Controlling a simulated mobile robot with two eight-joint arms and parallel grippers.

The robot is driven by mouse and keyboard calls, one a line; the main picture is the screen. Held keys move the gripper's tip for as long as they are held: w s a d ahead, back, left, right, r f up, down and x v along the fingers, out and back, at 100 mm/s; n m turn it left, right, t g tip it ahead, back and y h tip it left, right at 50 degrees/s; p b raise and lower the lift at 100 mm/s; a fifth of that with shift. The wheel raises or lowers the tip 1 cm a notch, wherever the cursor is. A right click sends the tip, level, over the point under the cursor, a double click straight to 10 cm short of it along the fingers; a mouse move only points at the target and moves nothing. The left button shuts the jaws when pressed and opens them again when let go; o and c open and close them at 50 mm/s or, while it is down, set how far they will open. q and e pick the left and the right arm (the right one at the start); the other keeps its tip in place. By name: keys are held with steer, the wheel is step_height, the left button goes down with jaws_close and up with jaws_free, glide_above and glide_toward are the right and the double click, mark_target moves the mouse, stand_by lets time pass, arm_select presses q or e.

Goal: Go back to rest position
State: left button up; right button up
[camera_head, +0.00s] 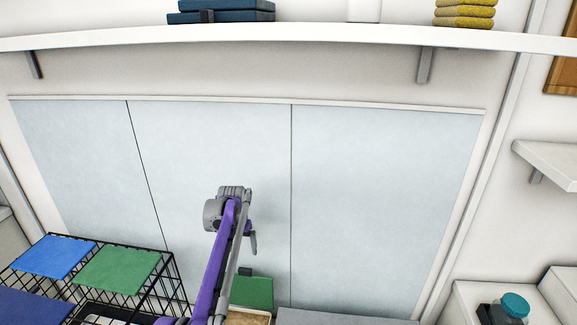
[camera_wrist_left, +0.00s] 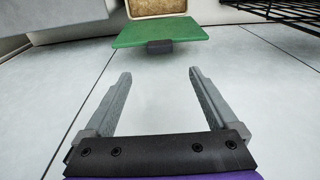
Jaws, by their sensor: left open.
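My left arm rises from the bottom of the head view. My left gripper (camera_head: 253,243) is at its upper end, in front of the pale wall panels and above a green lid (camera_head: 252,292). In the left wrist view the two grey fingers of the gripper (camera_wrist_left: 158,78) stand wide apart with nothing between them. The green lid (camera_wrist_left: 160,32) with its dark clip shows beyond the fingertips, apart from them. My right gripper is in neither view.
A black wire cage (camera_head: 172,272) with blue and green tops stands at the lower left. A tan-lined box (camera_wrist_left: 157,7) adjoins the green lid. A white shelf (camera_head: 300,38) with dark blue books and yellow folded cloths runs overhead. A teal-lidded jar (camera_head: 514,304) is at lower right.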

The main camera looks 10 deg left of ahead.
arm_select(q)
steer(key=s+d+r+t, duration=0.1)
steer(key=s+d+r, duration=0.1)
steer(key=s+r, duration=0.55)
steer(key=s+d+r+t, duration=0.15)
steer(key=s+r, duration=0.35)
steer(key=s, duration=0.6)
steer(key=s+f, duration=0.3)
steer(key=s, duration=0.5)
steer(key=s+d+f+t+p, duration=0.1)
steer(key=s+f, duration=0.2)
steer(key=s, duration=0.6)
steer(key=s+d+f, duration=0.1)
steer(key=s+f, duration=0.2)
steer(key=s, duration=0.6)
steer(key=shift+s+f, duration=0.15)
steer(key=shift+f, duration=0.1)
